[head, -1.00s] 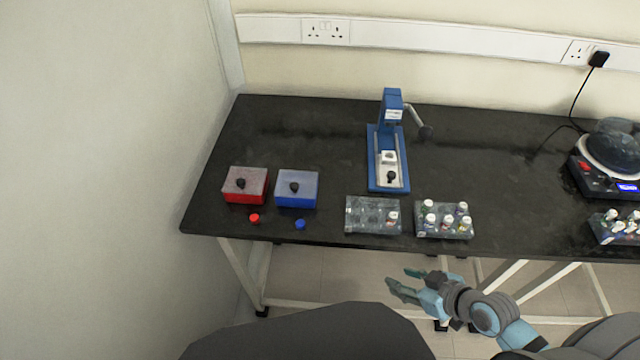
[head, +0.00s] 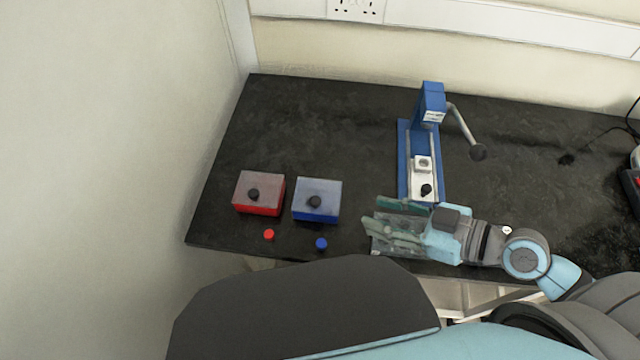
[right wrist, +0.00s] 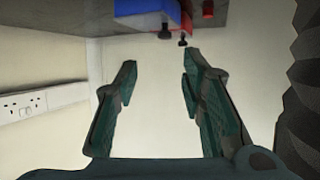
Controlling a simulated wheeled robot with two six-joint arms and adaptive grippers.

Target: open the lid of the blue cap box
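The blue cap box (head: 316,212) stands on the dark bench, left of centre in the head view. Its greyish lid (head: 325,188) is on and has a black knob (head: 314,201). My right gripper (head: 370,218) is open and empty, to the right of the box and apart from it, over a clear rack. In the right wrist view, the open fingers (right wrist: 160,75) have nothing between them; the blue box (right wrist: 140,8) and its black knob (right wrist: 166,31) show at the top edge. My left gripper is not in view.
A red box (head: 258,207) with a knobbed lid stands left of the blue one. A red cap (head: 269,235) and a blue cap (head: 321,244) lie in front. A blue press (head: 404,150) with a lever stands behind my right gripper. The bench behind the boxes is clear.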

